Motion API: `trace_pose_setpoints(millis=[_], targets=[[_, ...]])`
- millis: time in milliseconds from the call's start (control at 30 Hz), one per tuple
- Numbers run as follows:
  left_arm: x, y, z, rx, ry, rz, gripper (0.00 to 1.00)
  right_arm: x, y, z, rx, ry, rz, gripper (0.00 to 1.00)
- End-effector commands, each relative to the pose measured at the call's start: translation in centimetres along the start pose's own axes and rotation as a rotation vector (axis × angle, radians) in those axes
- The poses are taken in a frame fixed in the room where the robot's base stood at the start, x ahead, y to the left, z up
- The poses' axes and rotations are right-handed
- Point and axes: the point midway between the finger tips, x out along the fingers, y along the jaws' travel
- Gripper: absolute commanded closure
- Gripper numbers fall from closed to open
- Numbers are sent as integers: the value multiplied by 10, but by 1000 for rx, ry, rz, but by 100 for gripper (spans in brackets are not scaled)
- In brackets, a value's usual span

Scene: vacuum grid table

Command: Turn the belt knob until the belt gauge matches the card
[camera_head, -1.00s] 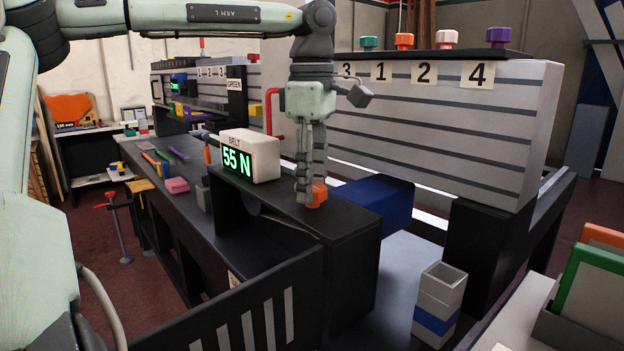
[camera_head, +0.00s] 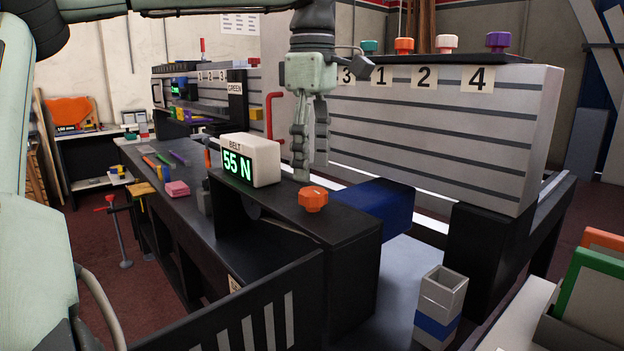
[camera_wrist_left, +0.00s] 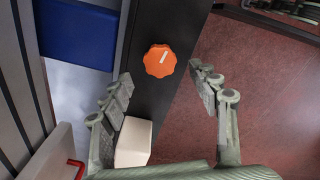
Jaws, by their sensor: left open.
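The orange belt knob (camera_head: 312,199) sits on the black ledge, uncovered. It also shows in the left wrist view (camera_wrist_left: 160,60), with a white mark on its top. The white belt gauge (camera_head: 251,160) stands left of it and reads 55 N in green. My left gripper (camera_head: 309,172) is open above and just behind the knob, apart from it. In the left wrist view its fingers (camera_wrist_left: 160,78) are spread with nothing between them, the knob just beyond the tips. I cannot make out a card with a belt value. My right gripper is not in view.
A blue block (camera_head: 377,207) sticks out right of the black ledge (camera_head: 345,230). A grey panel with number cards (camera_head: 430,130) rises behind. A grey bin with a blue band (camera_head: 440,303) stands at lower right. A black slotted panel (camera_head: 250,315) is in front.

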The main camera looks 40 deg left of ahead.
Motion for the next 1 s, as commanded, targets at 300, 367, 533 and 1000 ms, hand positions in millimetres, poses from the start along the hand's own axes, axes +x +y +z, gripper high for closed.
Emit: trace_pose_setpoints(millis=[300, 367, 533, 1000], targets=[[-62, 0, 0, -1, -1, 2, 39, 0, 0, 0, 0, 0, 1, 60], [-68, 0, 0, 0, 0, 1, 39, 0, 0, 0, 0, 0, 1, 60], [-76, 0, 0, 1, -1, 0, 39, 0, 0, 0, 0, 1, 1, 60], [-76, 0, 0, 1, -1, -1, 39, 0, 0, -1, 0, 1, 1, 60]])
